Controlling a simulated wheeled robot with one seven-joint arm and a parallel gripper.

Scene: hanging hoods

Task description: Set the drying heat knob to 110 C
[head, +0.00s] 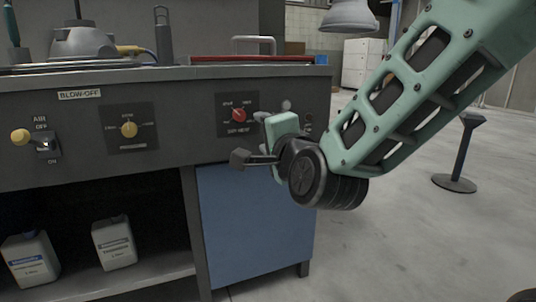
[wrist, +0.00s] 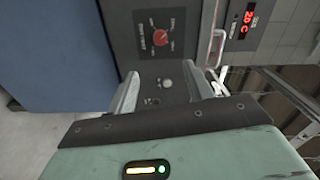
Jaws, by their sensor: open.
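The red drying heat knob (head: 239,115) sits on a dark square plate at the right end of the bench's front panel, with printed marks around it too small to read. In the wrist view the red knob (wrist: 160,38) shows turned sideways, beyond my fingertips. My gripper (head: 246,158) is open and empty, below and a little right of the knob, apart from it. In the wrist view my gripper (wrist: 165,88) has its two pale fingers spread, with a small round light button (wrist: 168,84) seen between them. The knob's pointer is too small to read.
A red digital display (wrist: 245,20) reads about 20 C. A white handle (wrist: 218,46) is near the panel edge. A blue door (head: 250,225) lies below.

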